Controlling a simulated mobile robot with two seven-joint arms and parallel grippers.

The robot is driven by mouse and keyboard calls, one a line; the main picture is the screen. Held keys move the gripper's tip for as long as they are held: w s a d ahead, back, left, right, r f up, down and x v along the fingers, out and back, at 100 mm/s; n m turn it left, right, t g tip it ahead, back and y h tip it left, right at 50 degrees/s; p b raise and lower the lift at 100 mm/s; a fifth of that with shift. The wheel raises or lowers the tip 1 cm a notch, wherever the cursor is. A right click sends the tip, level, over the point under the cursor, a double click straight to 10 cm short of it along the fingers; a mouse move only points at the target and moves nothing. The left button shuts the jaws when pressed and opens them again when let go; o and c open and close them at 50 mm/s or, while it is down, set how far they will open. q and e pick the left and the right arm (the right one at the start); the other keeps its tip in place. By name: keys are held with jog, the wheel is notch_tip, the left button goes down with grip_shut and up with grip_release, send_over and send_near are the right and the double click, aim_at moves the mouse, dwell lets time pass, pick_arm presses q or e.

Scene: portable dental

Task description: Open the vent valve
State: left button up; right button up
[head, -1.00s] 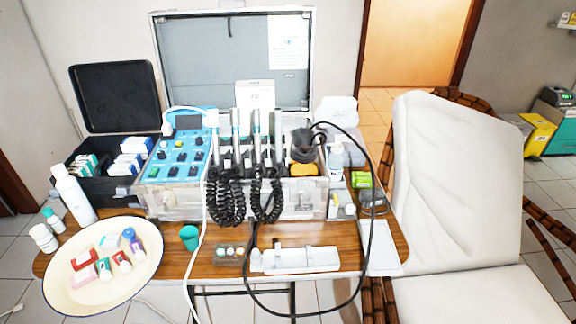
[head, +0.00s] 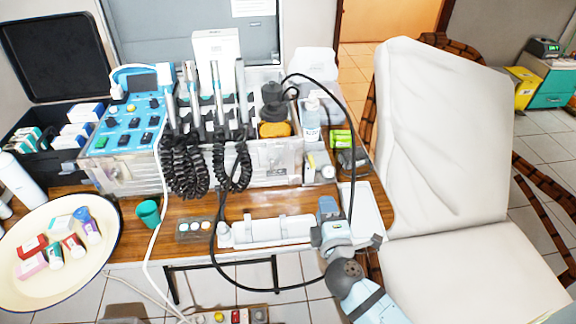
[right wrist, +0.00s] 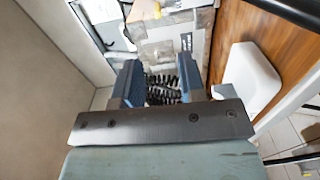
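The dental unit's blue control panel (head: 127,128) carries several dark knobs, a green button and a yellow knob. I cannot tell which part, if any, is the vent valve. A black piece on an orange-yellow base (head: 275,129) stands at the unit's right side. My right gripper (head: 328,208) is in front of the unit, over the right front of the table, near the white tray. In the right wrist view its two blue fingers (right wrist: 160,78) are apart with nothing held between them; black coiled hoses show beyond. My left gripper is not in view.
A long white tray (head: 270,231) lies at the table's front. A black cable (head: 353,130) loops from the unit past my right arm. A green cup (head: 148,213) and a round cream tray (head: 112,215) are left. A white chair (head: 440,140) stands right.

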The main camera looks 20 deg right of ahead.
aim_at(314, 167)
jog(key=x, duration=0.9)
jog(key=p+x, duration=0.1)
jog(key=x, duration=0.4)
jog(key=shift+a+r, duration=0.1)
jog(key=shift+r, duration=0.15)
grip_shut()
